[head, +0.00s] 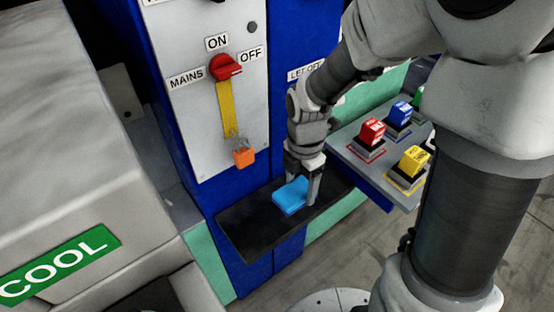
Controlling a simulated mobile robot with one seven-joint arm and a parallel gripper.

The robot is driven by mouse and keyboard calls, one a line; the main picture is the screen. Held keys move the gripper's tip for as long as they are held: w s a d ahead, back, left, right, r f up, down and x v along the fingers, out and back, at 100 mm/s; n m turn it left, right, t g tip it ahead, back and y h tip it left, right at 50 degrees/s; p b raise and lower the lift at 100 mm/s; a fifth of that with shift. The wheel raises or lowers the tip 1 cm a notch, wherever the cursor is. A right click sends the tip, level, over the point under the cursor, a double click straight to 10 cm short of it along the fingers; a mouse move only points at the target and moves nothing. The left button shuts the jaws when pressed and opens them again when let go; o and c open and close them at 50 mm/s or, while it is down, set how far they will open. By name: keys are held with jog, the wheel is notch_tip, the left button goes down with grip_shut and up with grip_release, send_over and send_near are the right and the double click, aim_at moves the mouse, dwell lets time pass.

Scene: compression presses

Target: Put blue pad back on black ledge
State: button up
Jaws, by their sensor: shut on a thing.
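The blue pad (290,197) is a small light-blue block in the head view, at the black ledge (250,232). My gripper (302,190) points down and is shut on the blue pad, with a finger showing at its right side. The pad is over the right half of the ledge. I cannot tell whether its underside touches the ledge or is slightly above it. The ledge is a flat dark shelf on the front of the blue cabinet, and its left part is bare.
Above the ledge is a grey panel with a red mains switch (226,67), a yellow strap (227,108) and an orange padlock (243,157). To the right, a grey console (352,158) carries red, blue and yellow buttons. A grey machine marked COOL (60,262) stands left.

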aim_at(280, 195)
jog(key=a+f, duration=0.1)
jog(key=w+a+f, duration=0.2)
jog(key=a, duration=0.1)
jog(key=shift+w+a+b, duration=0.1)
jog(key=shift+b, duration=0.3)
jog(key=shift+f+b, duration=0.65)
jog(key=shift+f, duration=1.3)
jog(key=shift+f, duration=0.15)
jog(key=o, duration=1.4)
